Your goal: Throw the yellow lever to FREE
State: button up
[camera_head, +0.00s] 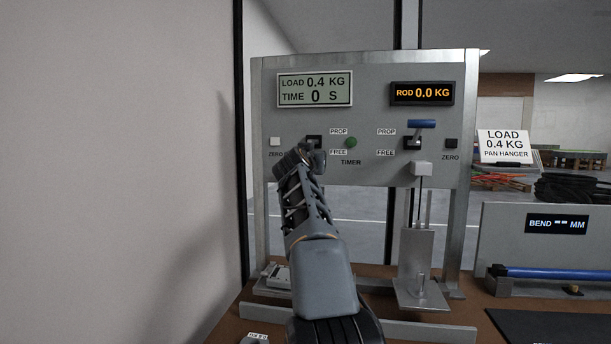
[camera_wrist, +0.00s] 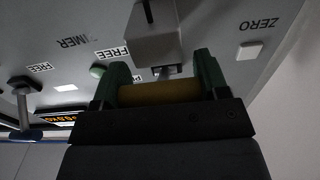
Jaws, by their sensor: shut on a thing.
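My gripper (camera_head: 311,160) is at the left lever mount (camera_head: 314,142) on the grey panel, at about the height of the FREE label (camera_head: 339,152). In the wrist view my gripper (camera_wrist: 161,78) has its two green fingers shut on the ends of a yellow bar, the yellow lever's handle (camera_wrist: 160,93). The head view hides this handle behind my gripper. A FREE label (camera_wrist: 113,53) shows beside the left finger in the wrist view. The PROP label (camera_head: 339,131) is above FREE in the head view. The lever's exact angle is hard to tell.
The green timer button (camera_head: 351,142) is close to my gripper's right. The left display (camera_head: 315,90) reads LOAD 0.4 KG, TIME 0 S.

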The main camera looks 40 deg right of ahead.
jog(key=shift+d+f+b, duration=0.1)
jog(key=shift+f+b, duration=0.1)
jog(key=shift+b, duration=0.25)
jog(key=o, duration=1.3)
jog(key=shift+r, duration=0.1)
jog(key=b+v, duration=0.1)
jog(key=v, duration=0.3)
jog(key=b+v, duration=0.1)
jog(key=v, duration=0.4)
jog(key=b+v, duration=0.2)
jog(key=v, duration=0.2)
jog(key=shift+s+a+f, duration=0.25)
jog(key=shift+a+f, duration=0.05)
